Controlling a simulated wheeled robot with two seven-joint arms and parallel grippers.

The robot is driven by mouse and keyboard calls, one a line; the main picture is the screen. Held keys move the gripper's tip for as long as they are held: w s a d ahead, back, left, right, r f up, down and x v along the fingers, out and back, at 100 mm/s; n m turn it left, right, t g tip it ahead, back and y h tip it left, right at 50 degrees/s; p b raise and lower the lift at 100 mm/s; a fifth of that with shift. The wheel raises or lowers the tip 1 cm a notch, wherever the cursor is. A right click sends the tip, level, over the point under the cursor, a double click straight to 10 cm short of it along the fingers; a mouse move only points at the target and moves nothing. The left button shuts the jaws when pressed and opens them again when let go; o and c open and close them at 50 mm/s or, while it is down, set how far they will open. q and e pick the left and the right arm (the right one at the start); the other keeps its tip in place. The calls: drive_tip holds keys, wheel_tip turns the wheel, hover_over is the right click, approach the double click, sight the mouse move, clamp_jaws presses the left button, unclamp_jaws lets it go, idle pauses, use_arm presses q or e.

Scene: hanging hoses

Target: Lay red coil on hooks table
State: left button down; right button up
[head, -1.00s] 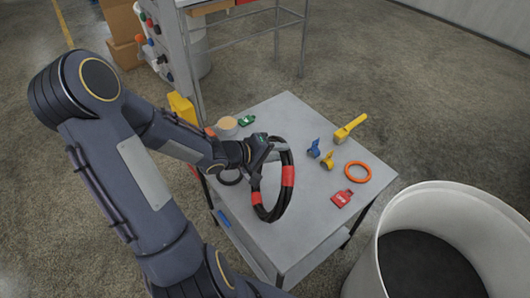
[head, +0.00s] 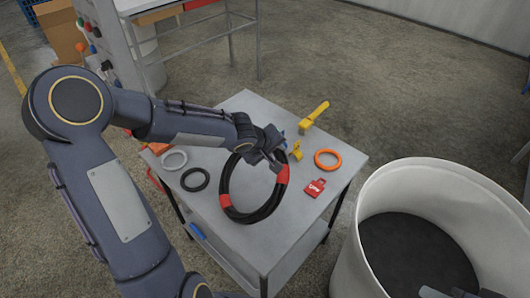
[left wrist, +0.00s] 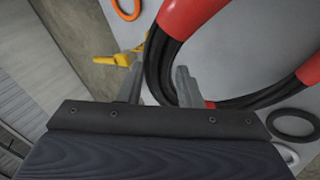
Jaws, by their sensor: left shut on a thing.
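The coil (head: 264,212) is a black hose ring with red bands, over the middle of the grey table (head: 300,228). My left gripper (head: 275,161) is shut on its far right side. In the left wrist view the black hose (left wrist: 159,66) passes between the fingertips (left wrist: 160,82), beside a red band. The coil looks nearly level, slightly tilted; I cannot tell whether its near side touches the table. No hooks can be made out. A dark part at the bottom right edge may be my right gripper (head: 462,293); its jaws are not clear.
An orange ring (head: 327,151), a red tag (head: 314,188) and a yellow-handled tool (head: 315,115) lie right of the coil. A black ring (head: 195,189) and a silver ring (head: 173,151) lie left. A big white bin (head: 349,232) stands at the right.

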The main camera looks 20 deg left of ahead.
use_arm(q)
drive_tip(key=w+d+f+g+y+b, duration=0.1)
drive_tip(key=f+b, duration=0.1)
drive_tip(key=f, duration=0.2)
drive_tip(key=w+d+f+g+y+b, duration=0.2)
drive_tip(key=f, duration=0.2)
drive_tip(key=w+d+f+m+g+y+b, duration=0.1)
drive_tip(key=w+d+f+b, duration=0.1)
drive_tip(key=f, duration=0.2)
drive_tip(key=shift+d+f+g+y+b, duration=0.1)
drive_tip(key=shift+d+g+y+b, duration=0.1)
drive_tip(key=shift+g+y+b, duration=0.15)
drive_tip(key=shift+w+d+f+g+y, duration=0.15)
drive_tip(key=shift+f+g+y, duration=0.1)
drive_tip(key=shift+f, duration=0.35)
drive_tip(key=shift+w+d+f+g+y, duration=0.1)
drive_tip(key=shift+f+g+y, duration=0.1)
drive_tip(key=shift+f, duration=0.4)
drive_tip(key=c, duration=0.9)
unclamp_jaws()
drive_tip(key=shift+c, duration=0.2)
drive_tip(key=shift+f, duration=0.1)
